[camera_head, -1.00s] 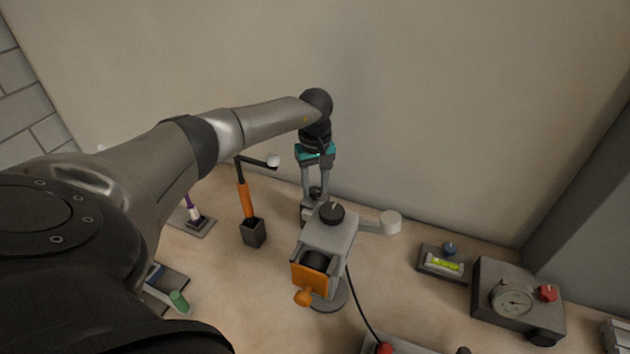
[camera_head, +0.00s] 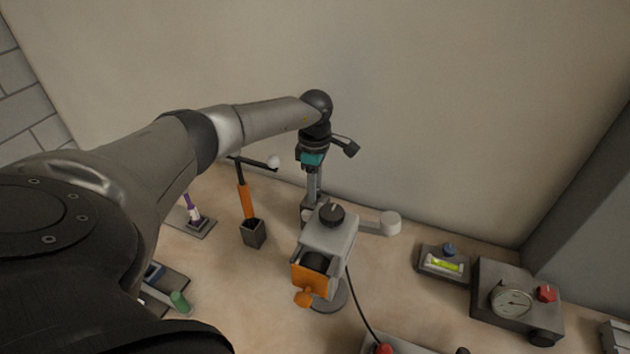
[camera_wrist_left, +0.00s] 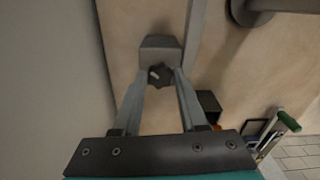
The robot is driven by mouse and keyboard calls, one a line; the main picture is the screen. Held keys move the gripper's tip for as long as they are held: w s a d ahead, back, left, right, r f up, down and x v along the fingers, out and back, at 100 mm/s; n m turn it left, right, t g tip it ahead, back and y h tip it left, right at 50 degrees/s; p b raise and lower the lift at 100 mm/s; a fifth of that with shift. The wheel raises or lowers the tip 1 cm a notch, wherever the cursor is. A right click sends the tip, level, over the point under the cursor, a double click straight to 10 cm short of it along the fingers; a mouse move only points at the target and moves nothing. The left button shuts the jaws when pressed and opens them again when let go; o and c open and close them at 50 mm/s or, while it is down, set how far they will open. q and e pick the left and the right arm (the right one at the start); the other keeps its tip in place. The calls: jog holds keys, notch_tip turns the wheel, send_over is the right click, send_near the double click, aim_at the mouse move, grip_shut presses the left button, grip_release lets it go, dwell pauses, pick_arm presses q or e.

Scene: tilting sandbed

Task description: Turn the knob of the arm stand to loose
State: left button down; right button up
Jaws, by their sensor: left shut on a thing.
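The arm stand's knob (camera_wrist_left: 160,76) is black and star-shaped with a pale mark. It sits on a grey block (camera_wrist_left: 161,48) in the left wrist view. My left gripper (camera_wrist_left: 161,80) is shut on the knob, one finger at each side. In the head view the left gripper (camera_head: 312,194) points down behind the grey housing (camera_head: 328,238), and its fingers hide the knob. Whether the knob is at loose cannot be read. My right gripper is not in view.
The grey housing has a black top knob (camera_head: 331,213) and an orange front (camera_head: 312,277). An orange-handled tool stands in a black holder (camera_head: 253,233) on the left. A level (camera_head: 443,263) and a gauge box (camera_head: 518,300) are on the right. The wall is close behind.

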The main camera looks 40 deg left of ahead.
pick_arm(q)
jog(key=n, duration=0.3)
jog(key=shift+n+p, duration=0.85)
jog(key=shift+n, duration=1.45)
jog(key=shift+c, duration=2.3)
grip_release()
notch_tip(320, 180, up, 15)
jog(key=shift+r+p, duration=0.15)
jog(key=shift+p, duration=0.25)
